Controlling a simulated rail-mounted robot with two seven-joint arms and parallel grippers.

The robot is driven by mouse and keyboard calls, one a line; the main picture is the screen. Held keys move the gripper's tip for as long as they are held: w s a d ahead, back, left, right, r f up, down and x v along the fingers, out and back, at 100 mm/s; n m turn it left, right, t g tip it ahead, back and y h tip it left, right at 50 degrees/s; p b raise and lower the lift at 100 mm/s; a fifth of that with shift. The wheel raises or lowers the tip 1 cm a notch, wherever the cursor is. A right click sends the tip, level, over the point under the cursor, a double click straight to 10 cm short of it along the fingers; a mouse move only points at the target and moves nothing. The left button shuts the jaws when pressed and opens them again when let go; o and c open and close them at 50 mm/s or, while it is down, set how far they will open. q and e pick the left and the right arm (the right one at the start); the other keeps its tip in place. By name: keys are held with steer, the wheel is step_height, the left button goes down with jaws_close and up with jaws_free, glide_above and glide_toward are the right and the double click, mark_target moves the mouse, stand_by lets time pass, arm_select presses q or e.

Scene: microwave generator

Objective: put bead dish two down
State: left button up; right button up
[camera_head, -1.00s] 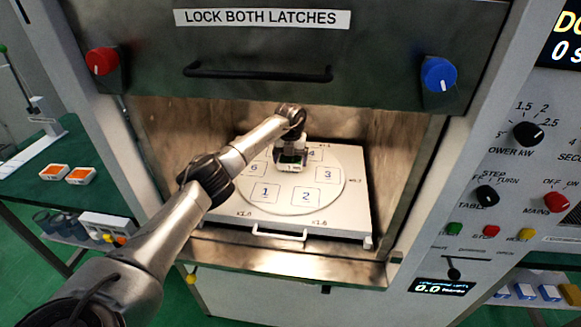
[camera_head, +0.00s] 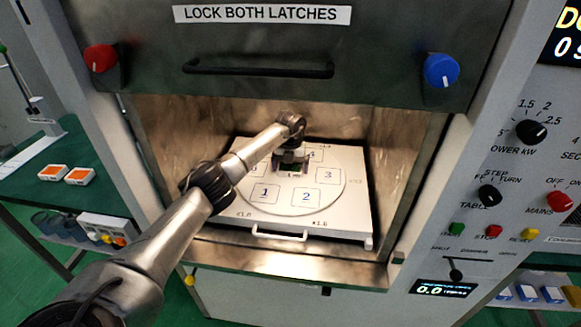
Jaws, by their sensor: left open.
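My left gripper (camera_head: 291,168) reaches into the open chamber and hangs over the middle to back of the white round turntable (camera_head: 278,205). Its jaws are open and point down. I cannot make out a dish between or under them; the gripper hides that part of the turntable. Numbered squares show on the turntable, with 1, 2 and 3 clear and bare, and those behind partly hidden. Two small white square pieces with orange tops (camera_head: 53,172) lie on the green side table at the left; I cannot tell whether they are bead dishes. My right gripper is not in view.
The raised door (camera_head: 330,40) with a black handle hangs above the opening. Metal chamber walls (camera_head: 398,150) stand close on both sides. The tray (camera_head: 345,226) under the turntable has a white front handle. A control panel (camera_head: 520,190) is at the right.

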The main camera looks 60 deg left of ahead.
mark_target(291, 166)
arm_select(q)
step_height(291, 166, up, 12)
steer(key=p, duration=0.3)
stand_by(0.6)
stand_by(0.7)
